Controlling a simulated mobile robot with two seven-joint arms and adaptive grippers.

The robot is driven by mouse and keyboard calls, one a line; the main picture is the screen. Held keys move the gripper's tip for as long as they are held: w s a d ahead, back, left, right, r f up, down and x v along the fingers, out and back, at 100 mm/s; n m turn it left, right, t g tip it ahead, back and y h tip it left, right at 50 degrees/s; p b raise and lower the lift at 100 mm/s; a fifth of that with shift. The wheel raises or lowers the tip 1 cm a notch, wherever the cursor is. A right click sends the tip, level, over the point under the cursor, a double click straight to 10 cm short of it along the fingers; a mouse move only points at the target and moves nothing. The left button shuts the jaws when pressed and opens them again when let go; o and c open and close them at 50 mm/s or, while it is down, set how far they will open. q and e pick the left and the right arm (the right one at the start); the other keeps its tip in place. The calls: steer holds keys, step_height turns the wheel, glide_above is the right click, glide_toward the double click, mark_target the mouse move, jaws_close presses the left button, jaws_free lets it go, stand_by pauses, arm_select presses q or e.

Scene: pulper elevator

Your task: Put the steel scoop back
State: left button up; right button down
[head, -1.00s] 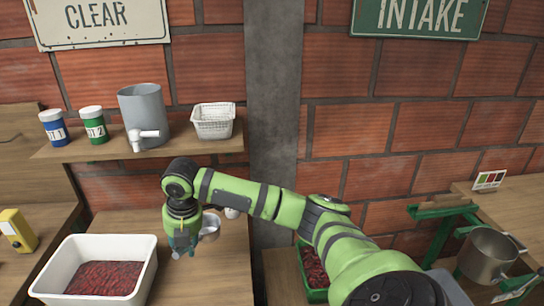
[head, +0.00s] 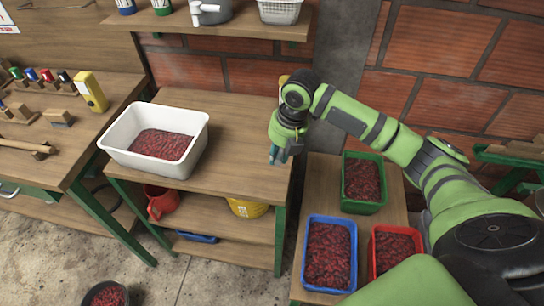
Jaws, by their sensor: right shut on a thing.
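My right gripper (head: 275,155) hangs, pointing down, over the right end of the middle wooden table (head: 235,165). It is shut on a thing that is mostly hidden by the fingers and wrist. A small grey bit beside the fingers looks like part of the steel scoop (head: 297,148), but its bowl and handle do not show clearly. I cannot tell whether it touches the table. My left gripper is not in view.
A white tub (head: 114,139) of red cherries stands on the table's left part. Green (head: 376,206), blue (head: 351,285) and red (head: 419,236) crates of cherries stand at the right. A shelf (head: 230,28) runs above. The tabletop between tub and gripper is clear.

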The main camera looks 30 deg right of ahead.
steer(key=w+f, duration=0.1)
steer(key=w+f+p, duration=0.1)
steer(key=f, duration=0.1)
steer(key=a+f, duration=0.1)
steer(key=f, duration=0.1)
steer(key=shift+w+f, duration=0.25)
steer(key=shift+w, duration=0.15)
steer(key=shift+f, duration=0.2)
steer(key=shift+f, duration=0.15)
steer(key=c, duration=1)
jaws_free()
steer(key=shift+c, duration=0.2)
steer(key=r, duration=0.4)
steer(key=s+d+r, duration=0.1)
steer(key=r, duration=0.3)
steer(key=s+r+b, duration=0.1)
steer(key=r, duration=0.3)
steer(key=shift+d, duration=0.3)
